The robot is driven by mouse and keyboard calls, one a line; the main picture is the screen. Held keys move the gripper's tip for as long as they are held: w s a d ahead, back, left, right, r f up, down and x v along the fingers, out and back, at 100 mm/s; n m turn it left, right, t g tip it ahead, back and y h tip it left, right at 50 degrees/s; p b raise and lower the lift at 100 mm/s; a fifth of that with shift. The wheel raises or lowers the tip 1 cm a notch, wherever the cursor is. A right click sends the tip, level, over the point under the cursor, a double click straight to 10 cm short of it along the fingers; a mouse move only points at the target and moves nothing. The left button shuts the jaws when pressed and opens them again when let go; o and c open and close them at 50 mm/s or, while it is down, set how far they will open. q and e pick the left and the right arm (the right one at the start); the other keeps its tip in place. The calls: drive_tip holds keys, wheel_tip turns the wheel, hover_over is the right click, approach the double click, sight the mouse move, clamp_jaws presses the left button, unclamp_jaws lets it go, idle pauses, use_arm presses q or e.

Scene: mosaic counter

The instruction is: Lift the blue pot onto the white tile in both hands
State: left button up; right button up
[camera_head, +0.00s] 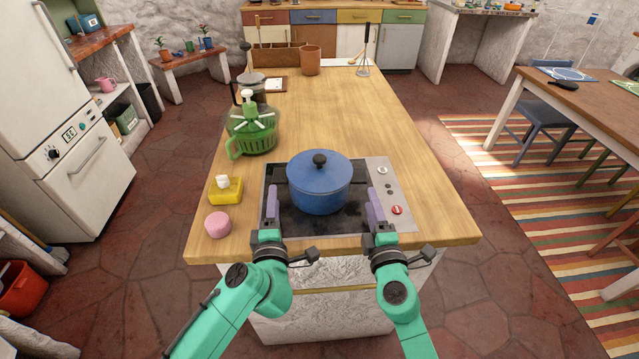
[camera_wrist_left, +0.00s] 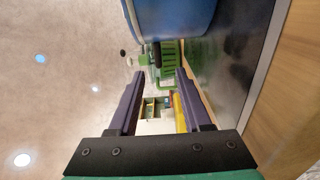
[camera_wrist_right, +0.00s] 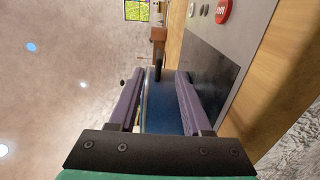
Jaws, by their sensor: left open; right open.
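The blue pot (camera_head: 319,192), with its lid and black knob on, stands upright on the black cooktop (camera_head: 290,222) at the counter's near end. My left gripper (camera_head: 272,190) is open and empty, just left of the pot. My right gripper (camera_head: 373,195) is open, just right of it. In the left wrist view the pot (camera_wrist_left: 176,16) shows at the top, outside the fingers. In the right wrist view the pot's blue side (camera_wrist_right: 160,108) shows between the open fingers. The pot's handles cannot be made out.
A green basket-like container (camera_head: 251,130), a yellow block (camera_head: 226,190) and a pink round thing (camera_head: 218,224) stand left of the cooktop. The counter's middle and right are clear.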

sight(276, 169)
use_arm(q)
drive_tip(key=w, duration=0.6)
drive_tip(key=w+a, duration=0.1)
drive_tip(key=w, duration=0.3)
drive_tip(key=shift+a, duration=0.1)
use_arm(e)
drive_tip(key=w, duration=0.6)
drive_tip(key=w+a, duration=0.1)
drive_tip(key=w, duration=0.3)
drive_tip(key=shift+a, duration=0.1)
use_arm(q)
drive_tip(key=shift+r, duration=0.1)
use_arm(e)
drive_tip(key=shift+r, duration=0.1)
use_arm(q)
clamp_jaws()
use_arm(e)
clamp_jaws()
